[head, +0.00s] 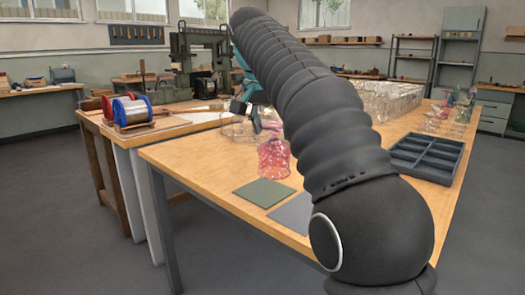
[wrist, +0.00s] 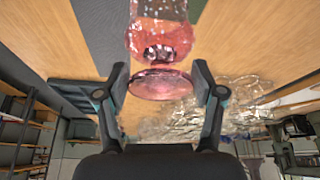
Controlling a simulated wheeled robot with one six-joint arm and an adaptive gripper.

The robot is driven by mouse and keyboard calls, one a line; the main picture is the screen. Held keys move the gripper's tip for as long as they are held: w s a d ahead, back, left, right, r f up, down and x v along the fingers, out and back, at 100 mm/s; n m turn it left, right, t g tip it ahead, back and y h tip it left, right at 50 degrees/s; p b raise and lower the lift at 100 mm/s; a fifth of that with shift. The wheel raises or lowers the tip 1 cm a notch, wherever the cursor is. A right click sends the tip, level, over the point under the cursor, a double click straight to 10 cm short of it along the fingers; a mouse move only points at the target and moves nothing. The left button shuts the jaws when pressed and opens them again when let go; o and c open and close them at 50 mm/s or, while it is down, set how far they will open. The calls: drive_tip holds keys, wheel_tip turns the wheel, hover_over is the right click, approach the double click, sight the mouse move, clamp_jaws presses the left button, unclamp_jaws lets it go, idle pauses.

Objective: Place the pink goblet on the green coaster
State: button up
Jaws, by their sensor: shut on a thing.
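The pink goblet (head: 273,160) is see-through and hangs below my gripper (head: 262,118) in the head view, its wider part low. In the wrist view my gripper (wrist: 160,76) has one finger on each side of the goblet's pink disc (wrist: 162,86), shut on it, with the bowl (wrist: 160,40) beyond. The goblet looks mouth down; I cannot tell whether it touches the table. The green coaster (head: 263,194) lies flat near the table's front edge, just in front of the goblet in the head view. My arm hides part of the gripper.
A grey square (head: 294,213) lies right of the green coaster. A dark compartment tray (head: 427,160) stands at the table's right. Clear glassware (head: 390,98) fills the back, and more clear pieces (head: 237,130) lie left of the gripper. Bare wood (head: 200,160) lies left of the coaster.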

sight(262, 145)
drive_tip(key=shift+w+a+f, duration=0.85)
drive_tip(key=shift+w+a, duration=0.1)
drive_tip(key=shift+a, duration=0.1)
drive_tip(key=shift+f+b, duration=0.9)
drive_tip(key=shift+f, duration=1.25)
drive_tip(key=o, duration=1.1)
drive_tip(key=p+v, duration=0.3)
drive_tip(key=v, duration=0.9)
drive_tip(key=shift+p, duration=0.4)
